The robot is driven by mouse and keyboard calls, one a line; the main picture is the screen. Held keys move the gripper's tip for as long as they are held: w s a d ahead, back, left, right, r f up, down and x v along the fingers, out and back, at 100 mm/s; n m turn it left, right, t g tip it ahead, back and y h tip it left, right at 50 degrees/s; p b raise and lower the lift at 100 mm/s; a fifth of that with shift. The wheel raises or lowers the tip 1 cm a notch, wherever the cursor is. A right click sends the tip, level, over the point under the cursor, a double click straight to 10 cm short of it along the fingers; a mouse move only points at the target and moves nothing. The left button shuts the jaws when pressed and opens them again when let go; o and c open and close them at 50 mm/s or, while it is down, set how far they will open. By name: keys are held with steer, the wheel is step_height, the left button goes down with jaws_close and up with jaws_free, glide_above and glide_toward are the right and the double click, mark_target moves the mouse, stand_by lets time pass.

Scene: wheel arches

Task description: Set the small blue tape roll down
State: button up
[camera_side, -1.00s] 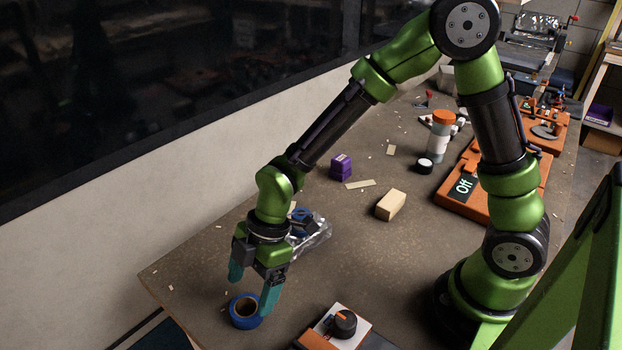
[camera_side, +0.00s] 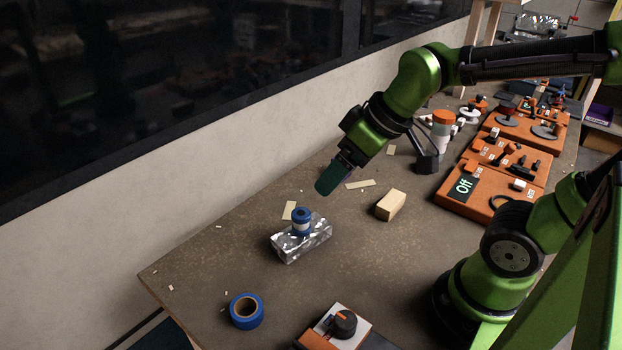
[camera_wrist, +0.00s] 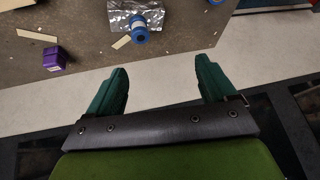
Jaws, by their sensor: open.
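The small blue tape roll (camera_side: 246,311) lies flat on the table near its front left edge, its brown core facing up. My gripper (camera_side: 333,181) is open in the air well behind and to the right of the roll, tilted. In the wrist view my gripper (camera_wrist: 161,80) shows its two teal fingers spread apart with nothing between them.
A blue spool with a pale band (camera_side: 302,223) stands on a foil-wrapped block (camera_side: 290,245). A wooden block (camera_side: 391,205) and an orange-white switch box (camera_side: 335,326) stand nearby. The wrist view shows a purple box (camera_wrist: 55,58). Table around the roll is clear.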

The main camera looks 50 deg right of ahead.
steer(key=s+d+m, duration=0.1)
steer(key=s+d+r+m+t, duration=0.1)
steer(key=m, duration=0.1)
steer(key=s+d+r+m, duration=0.1)
steer(key=m, duration=0.1)
steer(key=shift+s+d+t, duration=0.15)
steer(key=shift+s+t, duration=0.1)
steer(key=shift+t, duration=0.05)
stand_by(0.9)
